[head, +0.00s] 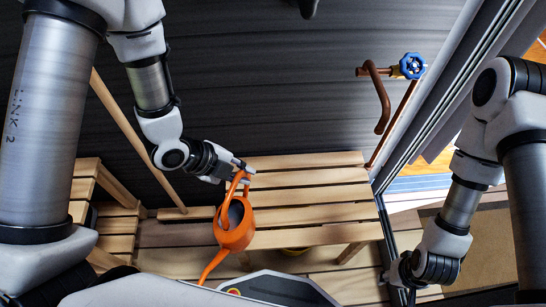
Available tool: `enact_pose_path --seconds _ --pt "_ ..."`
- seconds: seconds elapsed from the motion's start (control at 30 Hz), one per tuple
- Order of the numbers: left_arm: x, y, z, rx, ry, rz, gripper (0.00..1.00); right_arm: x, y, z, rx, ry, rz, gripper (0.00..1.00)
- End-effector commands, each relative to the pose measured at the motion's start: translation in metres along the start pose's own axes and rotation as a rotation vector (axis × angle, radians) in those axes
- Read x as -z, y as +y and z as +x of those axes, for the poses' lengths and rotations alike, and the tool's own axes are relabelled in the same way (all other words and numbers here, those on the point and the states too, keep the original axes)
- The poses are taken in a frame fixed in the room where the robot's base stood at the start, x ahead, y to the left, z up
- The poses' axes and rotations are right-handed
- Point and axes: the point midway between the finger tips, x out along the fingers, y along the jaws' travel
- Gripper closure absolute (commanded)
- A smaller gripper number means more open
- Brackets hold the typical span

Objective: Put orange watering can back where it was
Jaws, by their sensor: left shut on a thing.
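The orange watering can (238,232) hangs from my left gripper (242,172), which is shut on its upper handle. The can is in the lower middle of the head view, by the left part of a slatted wooden bench (320,195). Its spout points down and toward me. I cannot tell whether the can touches the bench. My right gripper (398,276) is low on the right, apart from the can. Its fingers do not show clearly.
A copper pipe with a blue valve wheel (412,65) rises behind the bench's right end. A wooden pole (130,130) leans left of the bench. Wooden slatted steps (88,185) stand further left. The bench's right part is bare. A glass door frame (440,90) is at right.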

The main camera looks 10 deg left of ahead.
Motion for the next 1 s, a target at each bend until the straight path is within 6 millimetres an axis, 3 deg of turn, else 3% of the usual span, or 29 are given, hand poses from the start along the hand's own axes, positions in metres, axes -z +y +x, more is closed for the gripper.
enact_pose_path --seconds 0.5,0.63,0.8,1.0 --pt "-0.014 -0.094 0.059 0.001 0.002 0.003 1.00 0.001 0.000 -0.016 0.000 0.002 0.000 0.61" --pt "-0.017 -0.098 0.069 0.000 0.002 0.000 1.00 0.001 0.000 -0.013 0.000 0.002 0.000 0.61" --pt "-0.025 -0.084 0.091 -0.001 0.003 -0.002 1.00 0.001 0.000 -0.004 0.000 0.001 0.000 0.61" --pt "-0.026 -0.083 0.092 0.001 0.001 0.001 1.00 0.001 0.000 -0.005 0.000 0.002 0.000 0.61"
